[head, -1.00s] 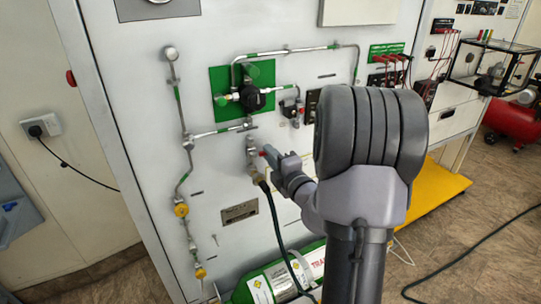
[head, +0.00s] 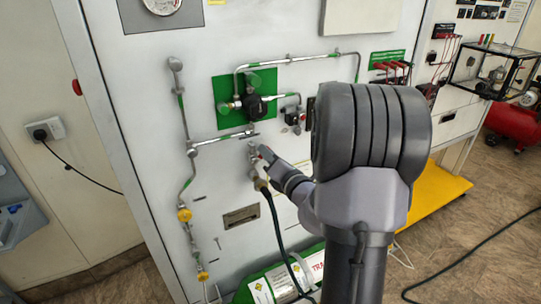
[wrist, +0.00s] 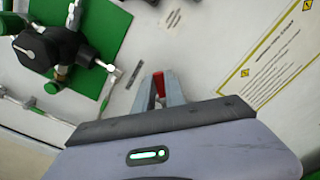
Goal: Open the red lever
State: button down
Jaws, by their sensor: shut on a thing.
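The red lever (wrist: 159,84) shows in the wrist view between the two grey fingers of my gripper (wrist: 160,92), which is shut on it. In the head view my gripper (head: 268,155) is at the panel, by the metal valve fitting (head: 254,155), with a bit of red at its tip. My arm hides the area to the right of the gripper. The fitting has a dark hose running down from it.
The white panel (head: 225,185) carries metal pipes and a black regulator (head: 254,105) on a green plate (head: 265,76) above the gripper. A yellow valve (head: 184,215) is at lower left. A green cylinder (head: 240,292) lies below.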

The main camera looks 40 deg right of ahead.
jog(key=n, duration=0.2)
jog(key=a+r+n+b, duration=0.1)
jog(key=n, duration=0.1)
jog(key=shift+w+a+n, duration=0.15)
jog(key=shift+w+n, duration=0.05)
jog(key=shift+n, duration=0.1)
jog(key=shift+w+a+r+n+b, duration=0.1)
jog(key=shift+a+n+b, duration=0.35)
jog(key=shift+n, duration=0.7)
jog(key=shift+w+a+r+n+b, duration=0.1)
jog(key=shift+a+n+b, duration=0.3)
jog(key=shift+n, duration=0.75)
jog(key=c, duration=1.4)
grip_release()
jog(key=shift+d+f, duration=0.1)
jog(key=shift+f, duration=0.05)
